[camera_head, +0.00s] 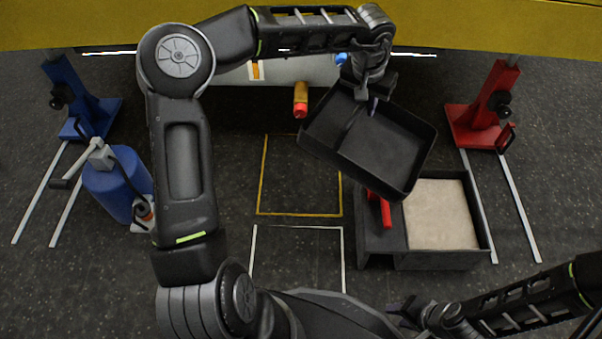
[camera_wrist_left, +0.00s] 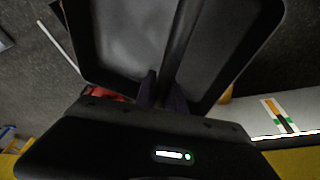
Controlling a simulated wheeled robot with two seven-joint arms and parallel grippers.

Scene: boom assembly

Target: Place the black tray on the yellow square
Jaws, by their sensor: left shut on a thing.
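The black tray (camera_head: 385,150) is in the air, tilted, above the dark box at the right of the middle in the head view. My left gripper (camera_head: 373,104) is shut on the tray's divider near its far side. In the left wrist view the tray (camera_wrist_left: 130,45) fills the upper middle, with the gripper fingers (camera_wrist_left: 162,90) at its divider. The yellow square (camera_head: 264,175) is an outline on the floor, left of the tray; its right edge is partly covered by the tray. My right gripper (camera_head: 405,308) is low in the head view; its fingers are too unclear to judge.
A dark box with a beige top (camera_head: 438,215) and a red part (camera_head: 380,208) stand below the tray. A white square outline (camera_head: 298,228) lies nearer me. A blue stand (camera_head: 75,95), blue canister (camera_head: 118,185) and red stand (camera_head: 480,125) flank the clear floor.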

